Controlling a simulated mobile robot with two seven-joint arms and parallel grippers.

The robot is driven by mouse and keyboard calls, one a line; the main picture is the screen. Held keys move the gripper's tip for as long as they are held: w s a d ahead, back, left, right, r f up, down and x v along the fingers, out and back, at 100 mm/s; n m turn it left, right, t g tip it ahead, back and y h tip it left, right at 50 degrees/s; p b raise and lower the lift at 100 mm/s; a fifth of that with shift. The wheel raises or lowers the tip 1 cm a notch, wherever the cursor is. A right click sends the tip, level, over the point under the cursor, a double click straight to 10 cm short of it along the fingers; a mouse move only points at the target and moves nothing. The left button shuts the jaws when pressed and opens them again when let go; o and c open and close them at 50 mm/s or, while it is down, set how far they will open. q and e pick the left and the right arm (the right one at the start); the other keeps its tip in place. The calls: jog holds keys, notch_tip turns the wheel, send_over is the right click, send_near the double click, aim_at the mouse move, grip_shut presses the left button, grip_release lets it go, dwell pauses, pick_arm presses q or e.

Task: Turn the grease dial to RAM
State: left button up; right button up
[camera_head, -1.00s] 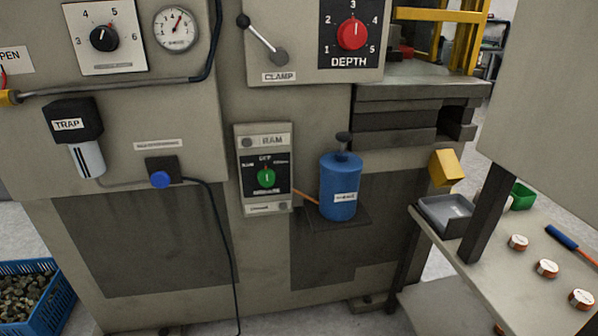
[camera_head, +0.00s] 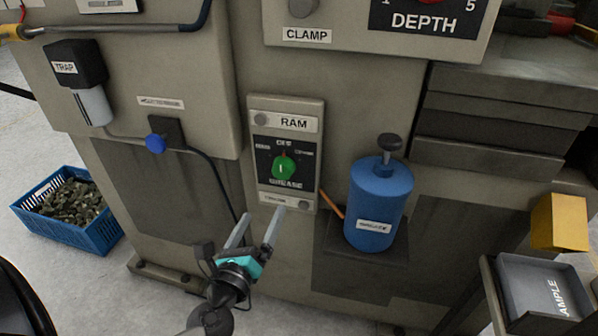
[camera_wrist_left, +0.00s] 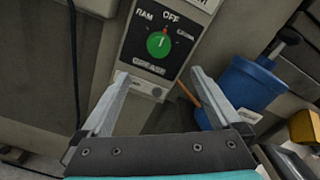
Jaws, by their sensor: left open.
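The green grease dial (camera_head: 284,167) sits on a black plate on the grease panel (camera_head: 312,112) of the machine. In the left wrist view the dial (camera_wrist_left: 159,43) has a white mark that stands about upright, toward OFF; RAM is printed to its upper left and another label to its right. My left gripper (camera_head: 260,224) is below the panel, its fingers spread and pointing up toward it. In the left wrist view my left gripper (camera_wrist_left: 160,85) is open and empty, with the dial beyond and between the fingertips, apart from them. My right gripper is not in view.
A blue grease canister (camera_head: 379,205) stands on a dark shelf right of the panel, joined by an orange tube. A blue knob (camera_head: 156,143) with a dark hose is at left. A blue crate (camera_head: 70,238) is on the floor. A grey tray (camera_head: 545,288) is at lower right.

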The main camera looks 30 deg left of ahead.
aim_at(282, 174)
pick_arm(q)
jog(key=x, duration=1.3)
jog(key=shift+p, duration=0.4)
jog(key=shift+x, duration=0.8)
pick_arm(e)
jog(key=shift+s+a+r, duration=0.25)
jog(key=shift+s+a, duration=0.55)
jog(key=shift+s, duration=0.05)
pick_arm(q)
jog(key=c, duration=1.3)
jog(key=shift+c, duration=0.2)
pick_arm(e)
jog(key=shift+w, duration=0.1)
